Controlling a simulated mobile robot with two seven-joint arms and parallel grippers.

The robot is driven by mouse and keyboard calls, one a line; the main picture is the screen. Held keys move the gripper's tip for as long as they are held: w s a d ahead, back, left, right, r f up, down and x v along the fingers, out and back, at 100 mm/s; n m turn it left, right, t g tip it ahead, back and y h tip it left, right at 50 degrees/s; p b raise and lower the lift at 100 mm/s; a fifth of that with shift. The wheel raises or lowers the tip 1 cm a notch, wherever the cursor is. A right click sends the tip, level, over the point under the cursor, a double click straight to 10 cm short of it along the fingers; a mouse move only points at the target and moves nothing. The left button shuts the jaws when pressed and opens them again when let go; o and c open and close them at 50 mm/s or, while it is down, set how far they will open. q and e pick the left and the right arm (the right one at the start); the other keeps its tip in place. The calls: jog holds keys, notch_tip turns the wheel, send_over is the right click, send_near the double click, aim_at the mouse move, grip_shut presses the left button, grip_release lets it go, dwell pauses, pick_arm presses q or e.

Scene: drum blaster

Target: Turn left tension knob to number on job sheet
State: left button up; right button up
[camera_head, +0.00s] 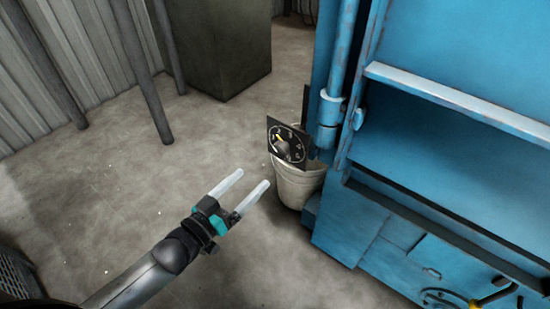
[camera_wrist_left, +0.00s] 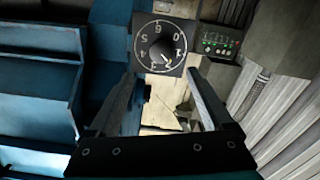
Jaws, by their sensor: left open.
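The left tension knob (camera_head: 281,147) is a dark knob with a yellow pointer on a black square dial plate, fixed at the left side of the blue machine. In the left wrist view the dial (camera_wrist_left: 160,46) shows white numbers, upside down, with a light pointer towards the lower right of the knob; the exact number it points at is hard to read. My left gripper (camera_head: 254,184) is open and empty, lower left of the dial and apart from it. Its two fingers (camera_wrist_left: 160,95) frame the space below the dial in the wrist view. No job sheet can be made out.
The blue machine (camera_head: 440,150) fills the right side. A whitish bucket (camera_head: 297,184) stands on the floor behind the dial. A dark cabinet (camera_head: 218,45) stands at the back. A control panel (camera_wrist_left: 219,42) shows in the wrist view.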

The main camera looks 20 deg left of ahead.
aim_at(278, 153)
pick_arm(q)
jog(key=b+x, duration=0.3)
jog(key=x, duration=0.5)
jog(key=shift+w+d+f, duration=0.1)
jog(key=shift+w+f, duration=0.05)
jog(key=shift+w, duration=0.25)
jog(key=shift+b+x, duration=0.3)
jog(key=shift+x, duration=0.65)
pick_arm(e)
jog(key=w+r+t, duration=0.1)
jog(key=w+r, duration=0.2)
jog(key=r, duration=0.4)
jog(key=shift+w+a+r, duration=0.15)
jog(key=shift+a+r, duration=0.15)
pick_arm(q)
grip_shut()
